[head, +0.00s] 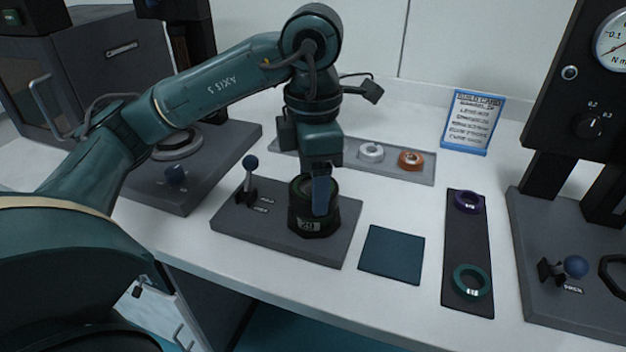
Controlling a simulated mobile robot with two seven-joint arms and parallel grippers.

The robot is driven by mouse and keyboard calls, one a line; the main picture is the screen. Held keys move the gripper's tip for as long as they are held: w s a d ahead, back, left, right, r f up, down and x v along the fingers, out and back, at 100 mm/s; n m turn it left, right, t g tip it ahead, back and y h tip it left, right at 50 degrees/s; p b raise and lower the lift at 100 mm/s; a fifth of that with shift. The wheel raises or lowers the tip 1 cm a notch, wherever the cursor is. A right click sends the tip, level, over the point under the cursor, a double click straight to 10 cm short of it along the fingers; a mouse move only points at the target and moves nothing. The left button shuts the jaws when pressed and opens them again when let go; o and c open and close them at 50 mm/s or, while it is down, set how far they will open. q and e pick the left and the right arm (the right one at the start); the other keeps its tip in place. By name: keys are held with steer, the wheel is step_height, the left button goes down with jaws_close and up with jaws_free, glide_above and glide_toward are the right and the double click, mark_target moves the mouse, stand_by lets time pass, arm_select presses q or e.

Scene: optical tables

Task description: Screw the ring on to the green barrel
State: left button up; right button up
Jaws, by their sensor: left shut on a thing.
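A dark green barrel (307,224) with a white number label stands upright in the fixture on a grey base plate (240,218). My left gripper (320,203) points straight down over the barrel's top, its blue-grey finger in front of the rim. It is shut on the ring at the barrel's mouth. The ring is mostly hidden by the finger and is dark like the barrel, so I cannot tell how it sits on the thread. My right gripper is not in view.
A grey tray (424,175) holds white and orange rings behind. A teal mat (392,254) and a black strip (467,232) with purple and green rings lie right. A gauge stand (545,190) is far right.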

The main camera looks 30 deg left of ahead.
arm_select(q)
steer(key=m, duration=0.5)
steer(key=shift+d+m, duration=0.1)
steer(key=shift+m, duration=0.3)
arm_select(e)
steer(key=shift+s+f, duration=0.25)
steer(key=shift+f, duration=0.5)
arm_select(q)
steer(key=shift+f, duration=0.1)
steer(key=o, duration=1.3)
steer(key=shift+c, duration=1)
